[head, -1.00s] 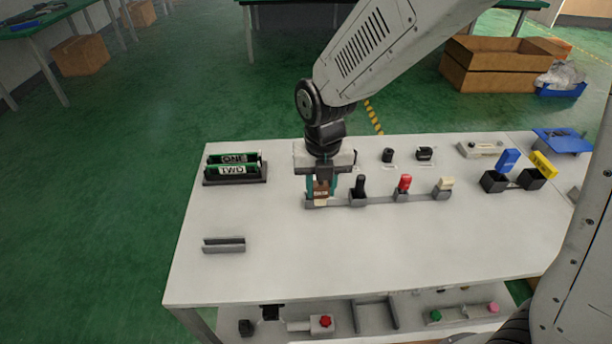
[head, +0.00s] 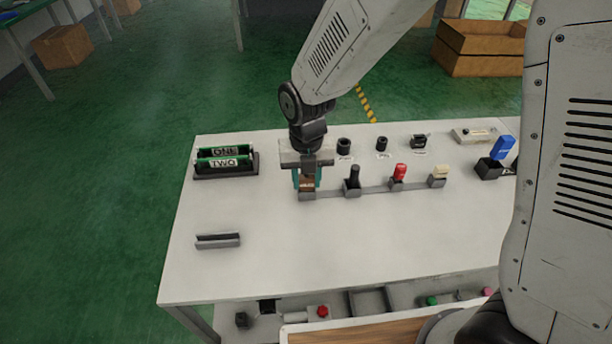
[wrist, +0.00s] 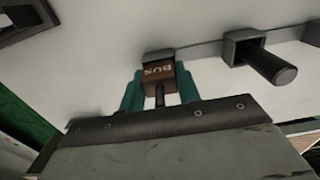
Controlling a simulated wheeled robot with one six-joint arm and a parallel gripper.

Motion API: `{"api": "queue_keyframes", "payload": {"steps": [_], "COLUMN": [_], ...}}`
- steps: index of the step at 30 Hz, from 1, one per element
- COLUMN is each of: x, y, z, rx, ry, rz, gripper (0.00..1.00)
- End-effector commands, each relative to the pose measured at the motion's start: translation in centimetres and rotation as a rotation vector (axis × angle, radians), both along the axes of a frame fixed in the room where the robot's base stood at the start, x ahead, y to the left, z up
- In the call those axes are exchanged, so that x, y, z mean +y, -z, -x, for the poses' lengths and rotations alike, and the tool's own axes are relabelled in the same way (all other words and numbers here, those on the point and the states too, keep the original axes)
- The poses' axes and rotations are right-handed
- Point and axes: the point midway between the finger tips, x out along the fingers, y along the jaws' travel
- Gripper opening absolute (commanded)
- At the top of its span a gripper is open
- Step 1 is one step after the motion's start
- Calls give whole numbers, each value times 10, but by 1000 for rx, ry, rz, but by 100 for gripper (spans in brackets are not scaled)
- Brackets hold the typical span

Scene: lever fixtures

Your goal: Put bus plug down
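The bus plug (head: 307,184) is a small brown block lettered BUS in the wrist view (wrist: 158,76). It is upright at the left end of the grey rail (head: 375,189), in or just over the leftmost grey socket (head: 307,196); how deep it sits I cannot tell. My gripper (head: 307,180) points down around it, and its teal fingers lie against both sides of the plug in the wrist view (wrist: 160,88). The gripper looks shut on the plug.
To the right on the rail stand a black handle (head: 354,175), a red one (head: 400,171) and a cream one (head: 439,170). A holder with green cards ONE and TWO (head: 225,161) is at left. A grey slotted block (head: 218,240) lies front left.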

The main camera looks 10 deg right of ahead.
Motion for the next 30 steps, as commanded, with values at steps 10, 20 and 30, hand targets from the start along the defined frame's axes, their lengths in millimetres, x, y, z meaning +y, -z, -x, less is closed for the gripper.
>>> {"api": "queue_keyframes", "payload": {"steps": [10, 20, 30], "x": [0, 0, 0], "y": [-1, -46, -110], "z": [0, -1, -1], "rx": [0, -6, -3], "ry": [0, 0, 0], "rz": [0, -3, -2], "gripper": [54, 54, 54]}}
